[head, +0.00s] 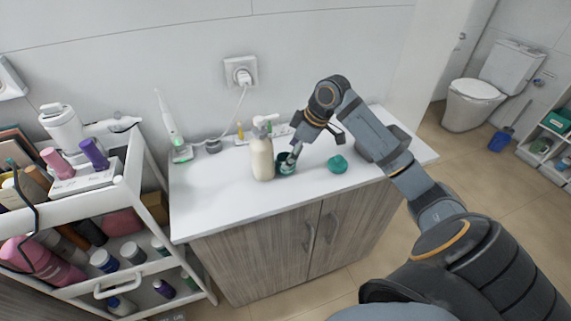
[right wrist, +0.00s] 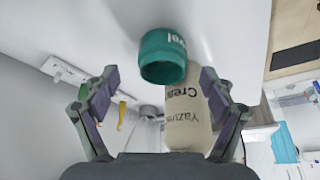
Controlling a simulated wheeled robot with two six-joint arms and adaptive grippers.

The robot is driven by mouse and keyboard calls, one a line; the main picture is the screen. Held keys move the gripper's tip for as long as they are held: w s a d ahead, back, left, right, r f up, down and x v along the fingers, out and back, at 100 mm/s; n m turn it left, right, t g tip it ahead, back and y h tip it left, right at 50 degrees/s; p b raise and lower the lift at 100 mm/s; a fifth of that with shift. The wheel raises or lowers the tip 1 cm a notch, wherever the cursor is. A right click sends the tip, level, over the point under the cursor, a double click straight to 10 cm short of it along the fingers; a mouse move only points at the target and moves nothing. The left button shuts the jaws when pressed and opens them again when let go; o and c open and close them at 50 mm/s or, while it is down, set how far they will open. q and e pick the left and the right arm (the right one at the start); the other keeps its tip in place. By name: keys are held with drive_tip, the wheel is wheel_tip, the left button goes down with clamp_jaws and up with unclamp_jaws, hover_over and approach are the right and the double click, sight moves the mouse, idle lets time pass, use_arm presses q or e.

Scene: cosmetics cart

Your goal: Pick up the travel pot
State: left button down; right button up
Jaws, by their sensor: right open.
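In the right wrist view the pot (right wrist: 163,56) shows white lettering ending in "vel". My left gripper is out of view.
A rounded green item (head: 337,164) lies on the counter to the right. A loaded white cart (head: 140,190) stands left. The counter's front left is clear.

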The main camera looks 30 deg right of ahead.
drive_tip(key=x, duration=0.4)
drive_tip(key=shift+a+r, duration=0.1)
drive_tip(key=shift+a, duration=0.05)
drive_tip(key=shift+s, duration=0.1)
drive_tip(key=shift+c, duration=0.4)
drive_tip(key=shift+r, duration=0.1)
drive_tip(key=c, duration=1.3)
